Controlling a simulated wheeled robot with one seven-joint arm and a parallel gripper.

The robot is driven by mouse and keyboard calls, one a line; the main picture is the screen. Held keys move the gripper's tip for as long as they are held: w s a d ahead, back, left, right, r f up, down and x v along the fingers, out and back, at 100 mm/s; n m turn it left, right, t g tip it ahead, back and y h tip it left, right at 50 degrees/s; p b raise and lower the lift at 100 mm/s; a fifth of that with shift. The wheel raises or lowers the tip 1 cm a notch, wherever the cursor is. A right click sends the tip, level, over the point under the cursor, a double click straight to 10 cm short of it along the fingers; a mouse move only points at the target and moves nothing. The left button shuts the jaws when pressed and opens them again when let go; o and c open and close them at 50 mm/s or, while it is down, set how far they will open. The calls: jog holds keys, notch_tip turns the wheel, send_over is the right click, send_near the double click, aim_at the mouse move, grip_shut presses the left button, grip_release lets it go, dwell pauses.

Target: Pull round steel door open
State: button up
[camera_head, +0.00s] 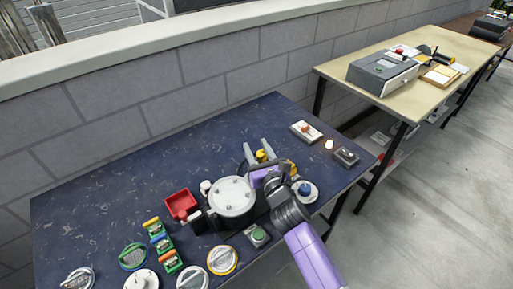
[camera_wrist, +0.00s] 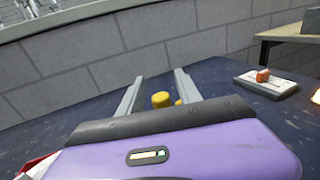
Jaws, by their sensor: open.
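The round steel door (camera_head: 232,196) is a pale grey disc with several small bolts, on a dark-sided round body standing on the blue table. My gripper (camera_head: 256,145) is just behind and right of it, its fingers pointing toward the wall. The fingers are spread and nothing is clamped between them. A yellow knob (camera_head: 261,156) shows between the fingers. In the wrist view my gripper (camera_wrist: 159,75) is open, with the yellow knob (camera_wrist: 161,99) between the fingers; contact cannot be told. The steel door is not clearly seen in the wrist view.
A red bin (camera_head: 181,204) stands left of the steel door. Dials, small clamps and a green button box (camera_head: 257,236) crowd the front. A switch plate (camera_head: 306,132) lies at the right. The table's back left is clear, below a grey block wall (camera_head: 150,110).

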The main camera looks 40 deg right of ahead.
jog(key=shift+w, duration=0.1)
grip_shut()
dwell(1.4)
